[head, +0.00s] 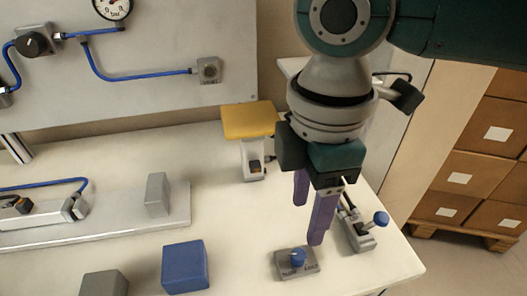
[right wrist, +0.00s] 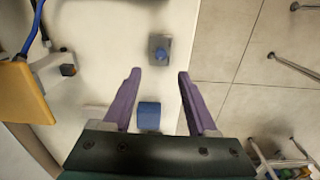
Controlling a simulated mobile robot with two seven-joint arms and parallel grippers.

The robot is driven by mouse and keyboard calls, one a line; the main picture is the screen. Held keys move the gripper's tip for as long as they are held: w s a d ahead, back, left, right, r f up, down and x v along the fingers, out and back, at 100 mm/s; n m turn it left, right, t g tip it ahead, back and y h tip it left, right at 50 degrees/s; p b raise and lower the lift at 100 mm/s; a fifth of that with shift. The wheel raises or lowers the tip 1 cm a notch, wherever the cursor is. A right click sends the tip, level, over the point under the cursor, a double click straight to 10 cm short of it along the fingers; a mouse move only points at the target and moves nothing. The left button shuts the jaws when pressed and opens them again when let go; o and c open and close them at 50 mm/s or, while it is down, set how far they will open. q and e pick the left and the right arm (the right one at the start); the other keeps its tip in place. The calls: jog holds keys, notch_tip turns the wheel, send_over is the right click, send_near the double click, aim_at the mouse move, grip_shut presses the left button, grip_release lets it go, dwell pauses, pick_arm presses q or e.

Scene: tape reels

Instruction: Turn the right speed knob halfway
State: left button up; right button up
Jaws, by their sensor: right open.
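A blue knob (head: 297,257) sits on a small grey base plate (head: 312,268) with dark markings, near the front right of the white table. In the right wrist view the same blue knob (right wrist: 161,54) shows just beyond the fingertips, roughly centred between them. My right gripper (head: 308,223) is open and empty, with its purple fingers pointing down above and a little behind the knob. In the right wrist view the open gripper (right wrist: 160,73) shows a clear gap and no contact with the knob. The knob's exact angle is too small to read. My left gripper is not in view.
A lever with a blue ball (head: 381,218) stands close right of the gripper. A yellow plate (head: 250,120) is behind it. A blue block (head: 185,267) and a grey block (head: 157,194) lie to the left. Cardboard boxes (head: 463,180) stand beyond the table.

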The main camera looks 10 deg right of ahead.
aim_at(299, 254)
notch_tip(299, 254, down, 10)
jog(key=shift+s+r+b, duration=0.1)
jog(key=shift+s+b, duration=0.05)
jog(key=shift+b, duration=0.4)
grip_shut()
dwell(0.4)
